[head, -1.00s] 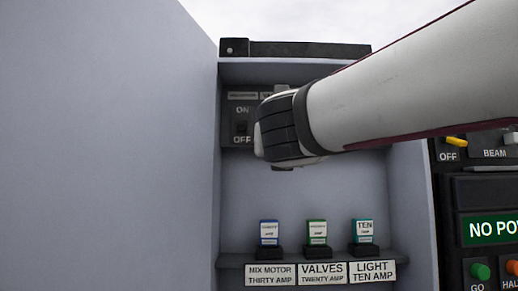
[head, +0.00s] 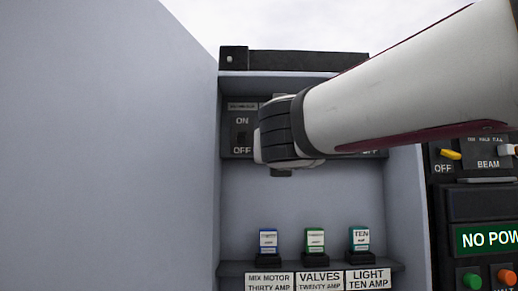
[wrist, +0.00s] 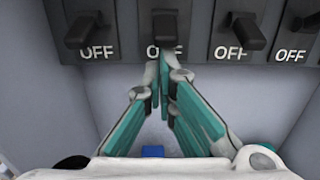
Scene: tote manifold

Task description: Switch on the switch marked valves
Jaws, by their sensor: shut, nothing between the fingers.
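A row of dark toggle switches runs across the top of the wrist view, each with OFF printed beneath. No VALVES marking on a switch can be read here, so I cannot tell which one bears it. My gripper (wrist: 162,68) is shut and empty, its teal-padded fingers pointing up at the second switch from the left (wrist: 166,28). Its tips lie just below or at that lever, over its OFF print; contact is unclear. In the head view my gripper (head: 284,168) covers most of the switch row; only the leftmost switch (head: 241,138) shows clearly.
Below sit three fuses: blue for mix motor (head: 268,241), green for valves (head: 315,241) and teal for light (head: 360,239), on a labelled shelf (head: 235,268). A grey side wall (head: 110,150) stands left. A console (head: 478,205) with buttons stands right.

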